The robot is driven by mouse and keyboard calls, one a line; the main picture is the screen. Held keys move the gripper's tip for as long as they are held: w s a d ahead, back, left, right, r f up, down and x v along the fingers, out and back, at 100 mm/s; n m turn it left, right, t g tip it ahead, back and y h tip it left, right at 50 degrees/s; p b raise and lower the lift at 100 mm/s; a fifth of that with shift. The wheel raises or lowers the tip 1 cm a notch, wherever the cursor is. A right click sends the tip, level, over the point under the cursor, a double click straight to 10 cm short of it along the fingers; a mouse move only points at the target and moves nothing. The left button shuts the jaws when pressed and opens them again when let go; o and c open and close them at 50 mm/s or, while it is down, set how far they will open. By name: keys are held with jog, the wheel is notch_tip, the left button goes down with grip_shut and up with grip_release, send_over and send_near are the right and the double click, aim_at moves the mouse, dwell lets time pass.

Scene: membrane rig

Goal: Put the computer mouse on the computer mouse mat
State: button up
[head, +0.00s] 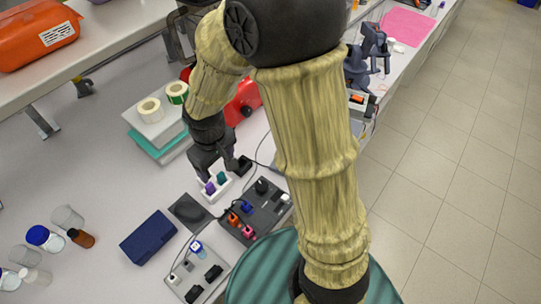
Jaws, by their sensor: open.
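My gripper (224,170) is open and points down over the bench, beside a small white holder (216,187) with purple and teal pieces in it. I cannot tell whether anything lies between its fingers. A flat dark grey rounded shape (188,208), possibly the computer mouse mat, lies on the bench just below and left of the holder. A small dark rounded thing (262,187), possibly the computer mouse, sits by the top of a dark grey panel to the right of the gripper; it is too small to tell surely. My arm hides part of the bench.
The dark panel (262,213) bears orange, blue and pink parts. A navy case (148,237), bottles and cups (45,238) stand at left. Tape rolls (162,102) sit on stacked boxes behind. A flat pink sheet (408,24) lies far right. Floor is clear at right.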

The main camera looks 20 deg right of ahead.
jog(key=s+d+r+m, duration=0.2)
jog(key=s+d+m, duration=0.1)
jog(key=d, duration=0.3)
jog(key=s+d+r+m+t, duration=0.1)
jog(key=s+d+r+m, duration=0.1)
jog(key=d, duration=0.5)
jog(key=shift+s+m+t, duration=0.3)
jog(key=shift+s+m, duration=0.15)
jog(key=shift+m, duration=0.25)
jog(key=shift+d+r, duration=0.1)
